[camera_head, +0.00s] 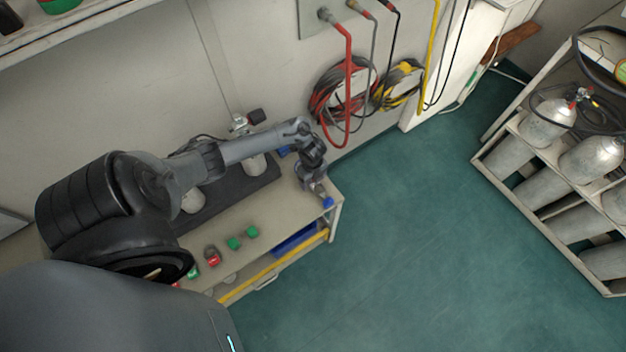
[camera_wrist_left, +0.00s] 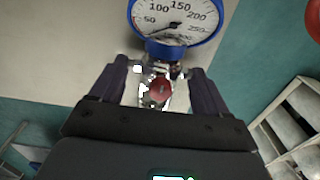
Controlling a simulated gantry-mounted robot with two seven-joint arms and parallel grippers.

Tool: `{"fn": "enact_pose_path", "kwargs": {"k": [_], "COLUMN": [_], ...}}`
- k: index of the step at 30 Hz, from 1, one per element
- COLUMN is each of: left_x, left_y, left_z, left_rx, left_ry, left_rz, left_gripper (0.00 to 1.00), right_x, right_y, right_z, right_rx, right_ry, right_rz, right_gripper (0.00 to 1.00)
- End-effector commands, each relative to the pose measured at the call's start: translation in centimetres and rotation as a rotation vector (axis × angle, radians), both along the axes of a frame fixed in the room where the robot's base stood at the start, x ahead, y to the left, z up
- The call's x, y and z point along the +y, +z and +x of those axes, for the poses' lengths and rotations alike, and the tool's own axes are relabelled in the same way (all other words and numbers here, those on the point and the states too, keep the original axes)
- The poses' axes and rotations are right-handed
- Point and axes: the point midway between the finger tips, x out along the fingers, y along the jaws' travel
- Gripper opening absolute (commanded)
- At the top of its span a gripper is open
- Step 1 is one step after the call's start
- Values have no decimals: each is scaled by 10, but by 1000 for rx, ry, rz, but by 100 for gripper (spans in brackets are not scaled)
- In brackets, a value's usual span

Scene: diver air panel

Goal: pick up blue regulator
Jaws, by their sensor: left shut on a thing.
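The blue regulator (camera_head: 328,203) shows as a small blue spot at my left gripper, near the right end of the bench. In the left wrist view the blue regulator (camera_wrist_left: 178,50) has a blue-rimmed round gauge with a white face, a metal body and a red part. My left gripper (camera_head: 319,190) is shut on its metal body, with one finger on each side in the left wrist view (camera_wrist_left: 160,85). Whether the regulator touches the bench is hard to tell. My right gripper is not in view.
The bench (camera_head: 293,212) holds green caps (camera_head: 243,238), a red piece (camera_head: 212,256) and a dark tray (camera_head: 225,197) with cylinders. Coiled hoses (camera_head: 345,90) hang on the wall behind. A rack of cylinders (camera_head: 560,150) stands at right. The green floor between is clear.

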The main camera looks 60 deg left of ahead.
Motion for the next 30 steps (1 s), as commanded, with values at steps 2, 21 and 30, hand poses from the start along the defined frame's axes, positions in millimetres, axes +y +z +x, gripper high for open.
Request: {"fn": "enact_pose_path", "kwargs": {"k": [2,21,30], "left_x": [0,-28,-63], "left_y": [2,67,96], "left_z": [1,31,67], "left_rx": [-2,-6,-4], "left_ry": [0,-2,0], "left_rz": [0,-3,-3], "left_gripper": [19,19,19], "right_x": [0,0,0], "right_y": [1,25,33], "right_z": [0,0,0], "right_rx": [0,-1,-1], "right_ry": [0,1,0], "right_rz": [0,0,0], "right_gripper": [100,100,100]}}
